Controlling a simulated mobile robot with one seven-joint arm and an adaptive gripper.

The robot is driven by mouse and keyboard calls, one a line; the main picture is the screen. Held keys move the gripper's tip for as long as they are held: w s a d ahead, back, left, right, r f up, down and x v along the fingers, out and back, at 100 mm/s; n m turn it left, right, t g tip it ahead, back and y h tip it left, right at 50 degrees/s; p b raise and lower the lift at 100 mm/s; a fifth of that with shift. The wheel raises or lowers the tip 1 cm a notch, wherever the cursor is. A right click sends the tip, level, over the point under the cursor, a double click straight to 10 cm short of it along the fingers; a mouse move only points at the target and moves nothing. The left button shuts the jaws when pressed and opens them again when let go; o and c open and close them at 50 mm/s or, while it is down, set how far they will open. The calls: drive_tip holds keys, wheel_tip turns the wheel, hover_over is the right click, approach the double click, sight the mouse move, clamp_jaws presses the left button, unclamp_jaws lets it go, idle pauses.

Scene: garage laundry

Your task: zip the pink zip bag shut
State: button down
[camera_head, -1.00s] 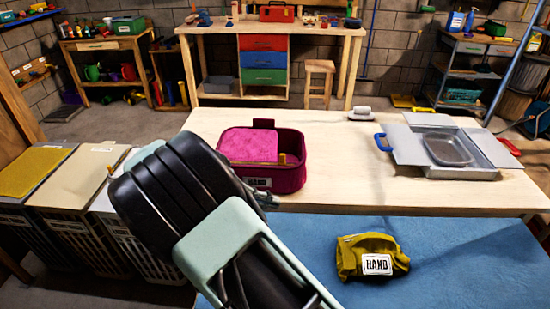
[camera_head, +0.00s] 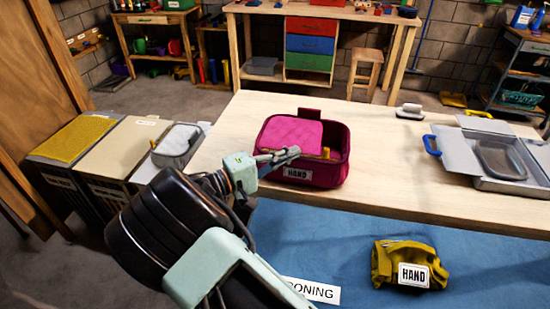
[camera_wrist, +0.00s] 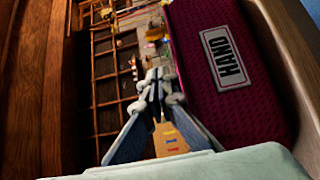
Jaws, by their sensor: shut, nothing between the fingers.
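The pink zip bag (camera_head: 335,172) stands on the wooden table, with a white HAND label on its front. A lighter pink panel (camera_head: 290,131) covers the left part of its top, and the right part is open. A small yellow piece (camera_head: 326,153) shows at the front rim and may be the zip pull. My gripper (camera_head: 296,152) is shut and empty at the bag's front left, its fingertips overlapping the rim in the head view; I cannot tell if they touch. In the wrist view the bag (camera_wrist: 205,85) is right of my gripper (camera_wrist: 157,76).
A grey tray with open flaps (camera_head: 465,165) stands at the table's right. A white-handled brush or iron-like item (camera_head: 410,112) lies at the back edge. A yellow bundle labelled HAND (camera_head: 390,265) lies on the blue surface (camera_head: 330,240) in front. Hampers (camera_head: 110,160) stand at the left.

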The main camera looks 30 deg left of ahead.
sight(328, 154)
drive_tip(key=shift+w+d+p, duration=0.15)
drive_tip(key=shift+w+d, duration=0.25)
drive_tip(key=shift+d, duration=0.4)
drive_tip(key=shift+w+d+p, duration=0.1)
drive_tip(key=shift+w+d, duration=0.35)
drive_tip(key=shift+d, duration=0.4)
drive_tip(key=shift+w+d+p, duration=0.15)
drive_tip(key=shift+w+d, duration=0.25)
drive_tip(key=shift+d, duration=0.4)
drive_tip(key=shift+w+d, duration=0.2)
drive_tip(key=shift+d, duration=0.6)
drive_tip(key=shift+w+d, duration=0.2)
drive_tip(key=shift+d, duration=0.6)
